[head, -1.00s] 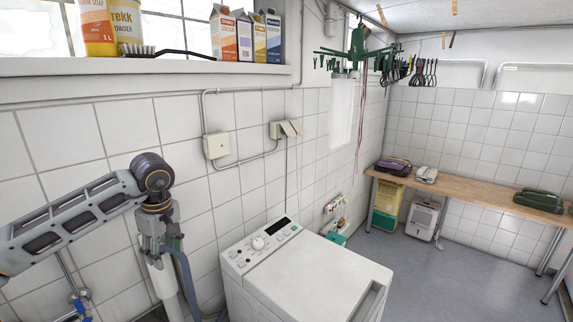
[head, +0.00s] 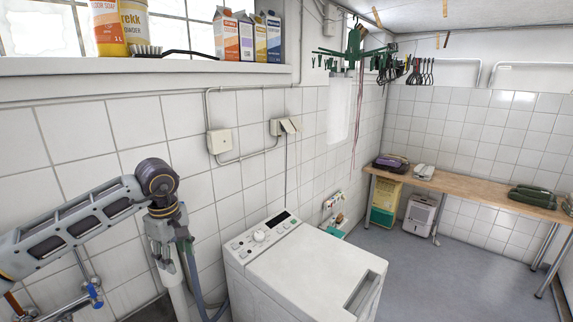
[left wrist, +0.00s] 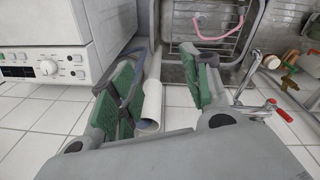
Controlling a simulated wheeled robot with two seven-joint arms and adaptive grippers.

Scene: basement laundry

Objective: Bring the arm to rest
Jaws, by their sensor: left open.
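My left arm comes in from the left in the head view. Its gripper (head: 166,255) points down in front of the tiled wall, left of the white washing machine (head: 305,270). In the left wrist view the two green-padded fingers (left wrist: 165,90) stand apart with nothing held. A pale pipe (left wrist: 151,100) shows in the gap between them, and I cannot tell how far beyond it lies. My right gripper is in neither view.
A metal sink (left wrist: 210,30) and a tap with a red handle (left wrist: 280,110) are at right there. A wooden bench (head: 460,185) runs along the back wall. Open floor (head: 415,275) lies right of the machine.

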